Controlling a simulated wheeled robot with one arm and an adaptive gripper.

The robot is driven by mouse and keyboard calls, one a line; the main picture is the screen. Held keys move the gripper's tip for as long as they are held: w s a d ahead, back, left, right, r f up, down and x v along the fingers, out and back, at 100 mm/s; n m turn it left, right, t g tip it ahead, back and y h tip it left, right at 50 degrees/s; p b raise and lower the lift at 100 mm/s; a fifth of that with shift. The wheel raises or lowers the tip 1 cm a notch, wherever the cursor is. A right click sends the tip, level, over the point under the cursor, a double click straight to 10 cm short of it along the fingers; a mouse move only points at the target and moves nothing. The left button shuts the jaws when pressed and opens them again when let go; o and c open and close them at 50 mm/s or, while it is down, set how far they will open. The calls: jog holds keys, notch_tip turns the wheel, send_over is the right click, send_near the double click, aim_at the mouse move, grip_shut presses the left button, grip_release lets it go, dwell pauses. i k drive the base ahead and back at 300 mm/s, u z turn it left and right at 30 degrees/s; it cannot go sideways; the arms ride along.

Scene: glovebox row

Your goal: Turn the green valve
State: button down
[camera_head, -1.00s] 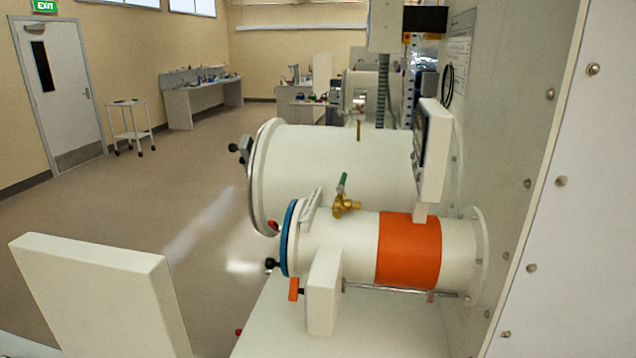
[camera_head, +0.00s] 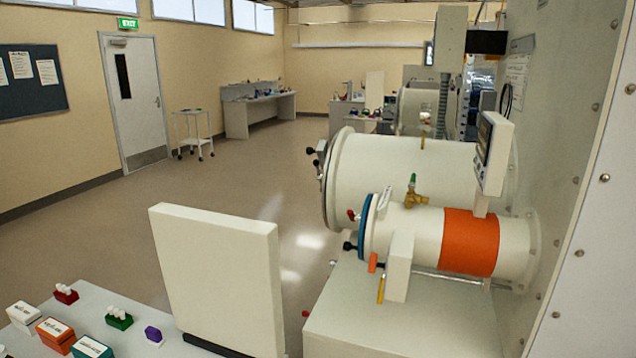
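The green valve (camera_head: 413,182) is a small green handle on a brass fitting (camera_head: 416,199). It stands upright on top of the small white cylindrical chamber (camera_head: 422,228), which has an orange band (camera_head: 470,242) and a blue ring at its left end. The handle points up with a slight lean. The fitting stands in front of the larger white cylinder (camera_head: 400,160) behind. My gripper is not in view, and nothing touches the valve.
A white upright panel (camera_head: 215,280) stands at lower centre left, beside a table (camera_head: 100,300) with boxes and small racks. A display box (camera_head: 495,150) rises right of the valve. The glovebox wall (camera_head: 560,180) bounds the right. Floor (camera_head: 200,190) is open at left.

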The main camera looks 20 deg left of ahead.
aim_at(411, 185)
jog(key=u, duration=1.3)
jog(key=i, duration=1.25)
jog(key=z, duration=0.05)
jog(key=k, duration=0.7)
jog(key=z, duration=0.45)
jog(key=i, duration=0.1)
jog(key=u, duration=0.05)
